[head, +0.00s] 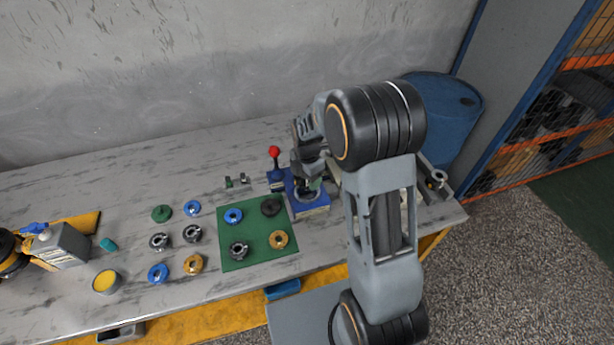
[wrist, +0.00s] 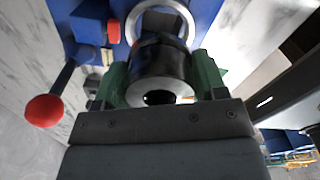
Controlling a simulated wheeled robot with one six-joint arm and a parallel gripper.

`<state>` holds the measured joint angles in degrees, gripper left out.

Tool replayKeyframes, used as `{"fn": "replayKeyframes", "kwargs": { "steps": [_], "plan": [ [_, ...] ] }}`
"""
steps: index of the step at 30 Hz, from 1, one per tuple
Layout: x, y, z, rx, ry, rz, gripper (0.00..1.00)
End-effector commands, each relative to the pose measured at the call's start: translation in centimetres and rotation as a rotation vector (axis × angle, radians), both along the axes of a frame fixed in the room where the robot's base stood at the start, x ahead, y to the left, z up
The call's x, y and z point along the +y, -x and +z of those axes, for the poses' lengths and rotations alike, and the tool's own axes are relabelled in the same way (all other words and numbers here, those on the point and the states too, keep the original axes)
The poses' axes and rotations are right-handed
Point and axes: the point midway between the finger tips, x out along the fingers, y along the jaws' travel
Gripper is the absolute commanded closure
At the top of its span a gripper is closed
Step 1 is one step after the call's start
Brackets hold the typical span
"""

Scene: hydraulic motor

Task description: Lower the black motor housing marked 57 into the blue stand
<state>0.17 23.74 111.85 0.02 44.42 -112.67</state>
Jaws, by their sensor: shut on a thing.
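The black motor housing (wrist: 165,62) is a dark cylinder with a bright metal end that has a dark hole. My gripper (wrist: 160,80) is shut on it, with a green finger on each side. No 57 marking can be read. The blue stand (head: 314,208) is on the table at the back right of the green mat. Its silver ring (wrist: 160,12) shows just beyond the housing in the wrist view. In the head view my gripper (head: 309,176) is over the stand. I cannot tell whether the housing touches the ring.
A red-knobbed lever (head: 274,152) stands at the stand's left side. The green mat (head: 257,228) carries several ring-shaped parts, and more parts lie left of it. A blue barrel (head: 455,105) stands behind the table's right end. A yellow-topped cup (head: 106,282) is at front left.

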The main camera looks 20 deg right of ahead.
Motion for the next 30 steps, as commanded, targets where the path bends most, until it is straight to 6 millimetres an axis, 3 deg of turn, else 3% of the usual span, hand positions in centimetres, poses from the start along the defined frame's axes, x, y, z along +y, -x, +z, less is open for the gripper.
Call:
{"fn": "replayKeyframes", "kwargs": {
  "steps": [30],
  "plan": [
    [0.00,-0.05,-0.81,-0.002,0.000,0.000,0.79]
  ]
}}
